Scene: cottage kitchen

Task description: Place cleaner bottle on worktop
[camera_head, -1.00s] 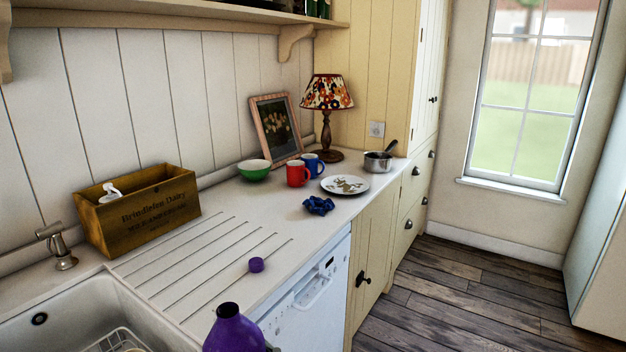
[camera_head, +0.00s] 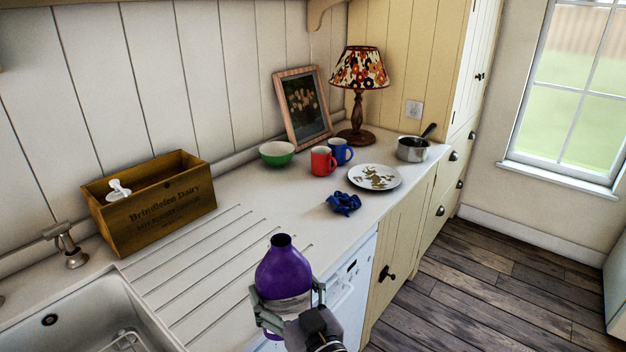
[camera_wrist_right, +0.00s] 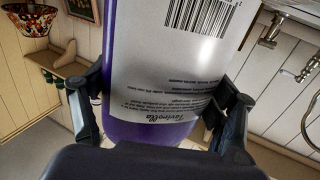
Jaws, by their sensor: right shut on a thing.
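The cleaner bottle (camera_head: 284,268) is purple with a pale label and an open, capless neck. It is upright, in front of the worktop's (camera_head: 226,214) front edge in the head view; I cannot tell its exact height over the edge. My right gripper (camera_head: 288,298) is shut on its body, with a finger on each side. In the right wrist view the bottle (camera_wrist_right: 150,131) and its barcode label fill the space between the fingers of the right gripper (camera_wrist_right: 158,104). My left gripper is out of view.
Behind the bottle is the grooved drainer. A wooden crate (camera_head: 152,216) and sink (camera_head: 110,292) lie left. A blue cloth (camera_head: 343,203), plate (camera_head: 396,187), red mug (camera_head: 322,168), blue mug (camera_head: 348,160), green bowl (camera_head: 277,159), saucepan (camera_head: 411,155) and lamp (camera_head: 357,110) stand farther back.

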